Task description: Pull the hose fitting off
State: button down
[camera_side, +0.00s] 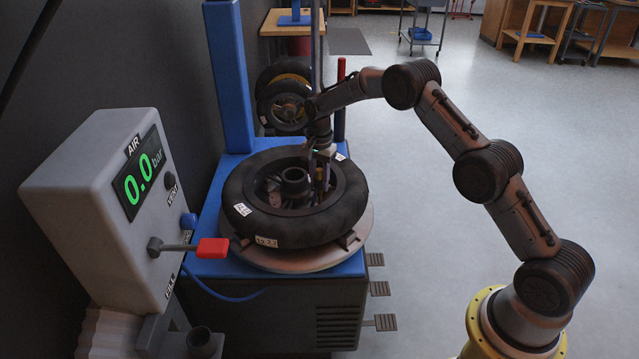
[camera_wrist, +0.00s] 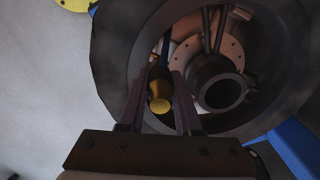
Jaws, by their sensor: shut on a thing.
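The hose fitting (camera_wrist: 159,98) is a small brass-yellow piece at the end of a blue hose. In the wrist view it sits between the two fingers of my gripper (camera_wrist: 158,95), which is shut on it. In the side view my gripper (camera_side: 322,170) reaches down into the right part of the wheel, and the fitting is mostly hidden by the fingers. The black tire (camera_side: 245,205) lies flat on the turntable (camera_side: 270,262) with its rim around the gripper. Whether the fitting is still on the valve cannot be told.
A dark hub cylinder (camera_side: 294,185) stands in the wheel's middle, close left of my gripper; it also shows in the wrist view (camera_wrist: 221,90). A grey air panel (camera_side: 100,200) reading 0.0 bar, with a red-handled lever (camera_side: 212,248), stands at left. A blue column (camera_side: 230,80) rises behind.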

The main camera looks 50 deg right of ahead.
aim_at(319, 169)
jog(key=shift+r, duration=0.15)
dwell(0.3)
jog(key=shift+r, duration=0.5)
jog(key=shift+r, duration=0.75)
jog(key=shift+r, duration=0.35)
jog(key=shift+r, duration=1.35)
